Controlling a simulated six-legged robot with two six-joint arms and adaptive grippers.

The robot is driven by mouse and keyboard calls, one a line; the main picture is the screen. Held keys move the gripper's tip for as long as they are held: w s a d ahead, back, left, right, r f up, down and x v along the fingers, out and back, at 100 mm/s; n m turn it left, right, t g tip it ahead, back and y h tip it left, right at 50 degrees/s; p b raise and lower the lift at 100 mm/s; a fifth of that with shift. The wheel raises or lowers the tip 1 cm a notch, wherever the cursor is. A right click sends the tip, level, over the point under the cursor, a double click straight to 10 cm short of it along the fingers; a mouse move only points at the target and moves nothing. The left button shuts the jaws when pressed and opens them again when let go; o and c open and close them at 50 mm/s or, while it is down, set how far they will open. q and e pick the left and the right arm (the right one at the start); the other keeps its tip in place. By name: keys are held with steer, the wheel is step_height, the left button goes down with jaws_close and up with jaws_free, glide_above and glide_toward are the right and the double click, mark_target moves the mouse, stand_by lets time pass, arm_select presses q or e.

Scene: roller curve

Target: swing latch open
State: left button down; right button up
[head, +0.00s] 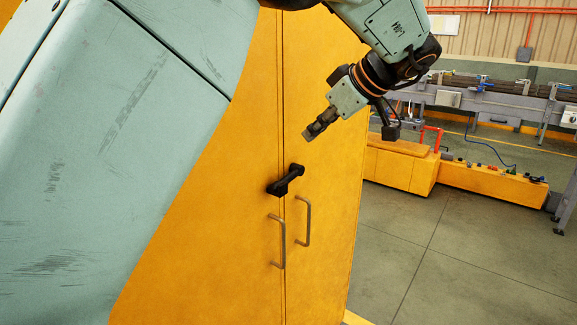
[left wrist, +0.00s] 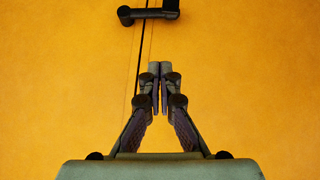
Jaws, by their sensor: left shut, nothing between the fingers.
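A black latch (head: 287,181) sits across the seam between the two doors of a yellow cabinet (head: 345,120). It slants, with its left end lower than its right in the head view. My left gripper (head: 309,134) is shut and empty, above and slightly right of the latch, apart from it. In the left wrist view, the closed fingertips (left wrist: 160,68) lie just right of the door seam. The latch (left wrist: 148,14) shows at the top edge of that view, partly cut off. My right gripper is not in view.
Two metal pull handles, left (head: 280,242) and right (head: 304,220), stand out below the latch. A dark fitting (head: 290,4) is cut off at the top. A low yellow bench (head: 400,168) and a conveyor (head: 490,100) stand behind right. Grey floor (head: 470,235) is clear at right.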

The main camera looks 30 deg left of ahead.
arm_select(q)
glide_above(279, 178)
steer(key=d, duration=0.3)
step_height(279, 178, down, 7)
steer(key=f, duration=0.4)
steer(key=shift+s+a, duration=0.1)
steer(key=shift+s, duration=0.3)
steer(key=shift+w+a+f, duration=0.1)
steer(key=shift+w+f, duration=0.05)
steer(key=shift+w, duration=0.05)
steer(key=shift+s+d, duration=0.15)
steer(key=shift+d, duration=0.05)
